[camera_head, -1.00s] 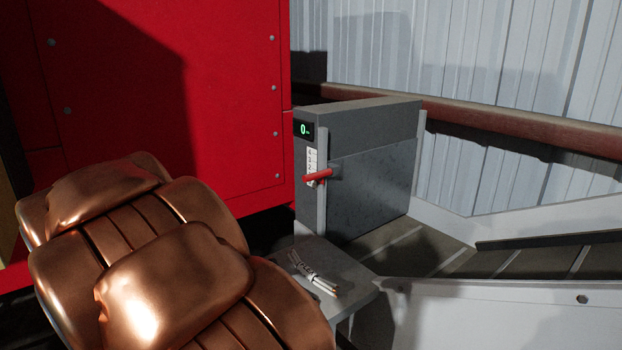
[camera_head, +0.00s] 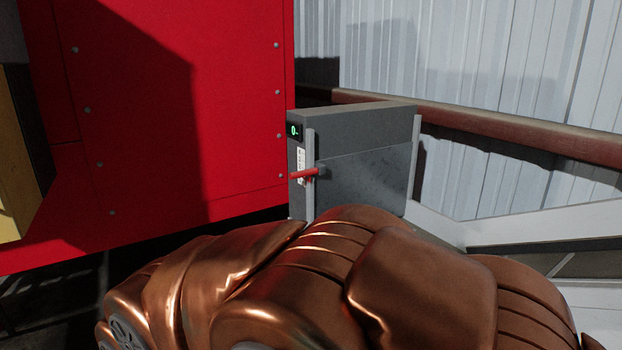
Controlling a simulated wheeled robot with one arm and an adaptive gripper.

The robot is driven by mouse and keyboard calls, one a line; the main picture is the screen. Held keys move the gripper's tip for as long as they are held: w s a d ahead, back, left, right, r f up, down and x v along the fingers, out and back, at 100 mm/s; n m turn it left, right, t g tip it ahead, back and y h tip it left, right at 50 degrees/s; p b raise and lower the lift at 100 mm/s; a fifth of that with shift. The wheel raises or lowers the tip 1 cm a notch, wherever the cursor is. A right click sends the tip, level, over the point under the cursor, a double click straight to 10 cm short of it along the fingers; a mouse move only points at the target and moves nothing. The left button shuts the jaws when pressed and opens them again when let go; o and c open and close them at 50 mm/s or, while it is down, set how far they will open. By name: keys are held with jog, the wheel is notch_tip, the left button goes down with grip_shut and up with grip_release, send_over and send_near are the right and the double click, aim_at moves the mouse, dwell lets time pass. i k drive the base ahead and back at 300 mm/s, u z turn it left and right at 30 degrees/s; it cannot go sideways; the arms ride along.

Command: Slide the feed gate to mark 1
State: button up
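The feed gate (camera_head: 365,180) is a grey plate in a grey housing, right of the red machine. A red handle (camera_head: 304,174) sticks out to the left from the gate's edge. A white numbered scale (camera_head: 300,158) stands beside the handle, its figures too small to read here. A small black display (camera_head: 293,130) above it shows a green 0. My copper-coloured arm fills the lower middle and hides the gate's foot. My gripper is not in view.
A red machine panel (camera_head: 150,110) with bolts stands at the left. A conveyor channel with a pale side wall (camera_head: 555,225) runs off at the right. A brown rail (camera_head: 520,137) crosses before the corrugated wall (camera_head: 500,70). A yellow block (camera_head: 20,165) is at the left edge.

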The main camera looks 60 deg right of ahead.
aim_at(378, 178)
jog(key=z, duration=0.85)
jog(key=i, duration=0.7)
jog(key=u, duration=0.9)
